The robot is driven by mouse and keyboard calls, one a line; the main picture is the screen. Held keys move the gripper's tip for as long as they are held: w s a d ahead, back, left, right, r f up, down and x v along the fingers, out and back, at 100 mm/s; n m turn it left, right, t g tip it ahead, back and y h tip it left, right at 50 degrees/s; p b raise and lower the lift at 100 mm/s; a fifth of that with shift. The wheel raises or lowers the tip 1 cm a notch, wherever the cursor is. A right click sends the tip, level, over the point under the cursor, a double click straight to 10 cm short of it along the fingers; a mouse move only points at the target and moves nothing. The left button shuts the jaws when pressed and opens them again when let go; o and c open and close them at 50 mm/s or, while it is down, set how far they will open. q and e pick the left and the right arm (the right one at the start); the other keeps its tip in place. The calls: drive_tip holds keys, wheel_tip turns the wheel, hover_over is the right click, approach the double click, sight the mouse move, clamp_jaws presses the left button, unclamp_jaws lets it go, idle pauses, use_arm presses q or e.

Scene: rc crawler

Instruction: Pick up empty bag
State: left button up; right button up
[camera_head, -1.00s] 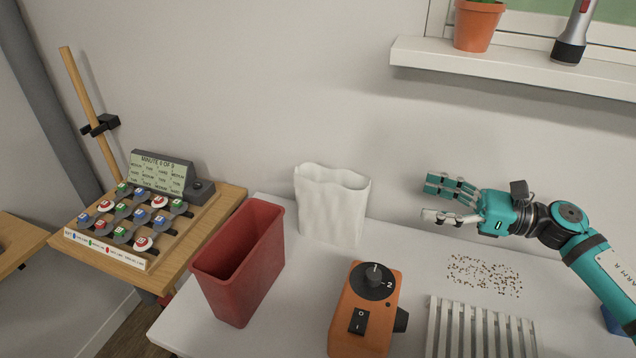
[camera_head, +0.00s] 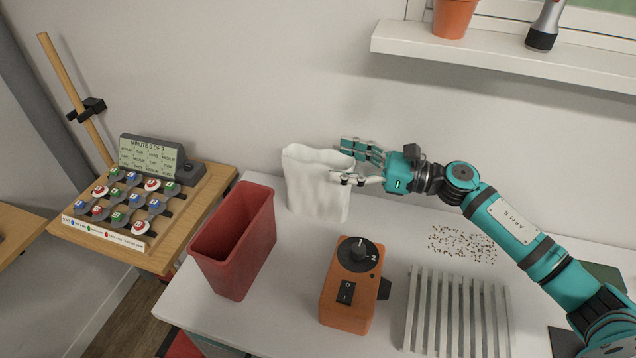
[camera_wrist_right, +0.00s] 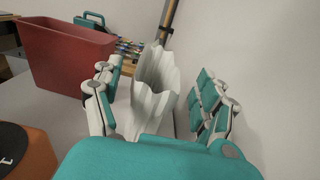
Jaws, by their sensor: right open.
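The empty bag (camera_head: 312,186) is white, crumpled and upright with its top open. It stands on the white table against the wall, behind the orange device. My right gripper (camera_head: 343,162) is open at the bag's right edge in the head view, its fingers overlapping that edge. In the right wrist view the bag (camera_wrist_right: 153,92) stands between the spread fingers of the right gripper (camera_wrist_right: 160,110); I cannot tell whether they touch it. My left gripper is not in view.
A red bin (camera_head: 236,245) stands left of the bag. An orange device (camera_head: 345,306) with a dial and a slatted grey rack (camera_head: 458,312) are in front. Small brown bits (camera_head: 462,245) lie on the table. A shelf (camera_head: 500,58) juts from the wall above.

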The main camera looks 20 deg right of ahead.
sight(327, 158)
drive_tip(key=p+x, duration=0.1)
drive_tip(key=x, duration=0.3)
drive_tip(key=shift+r, duration=0.1)
drive_tip(key=shift+s, duration=0.1)
drive_tip(key=c, duration=1)
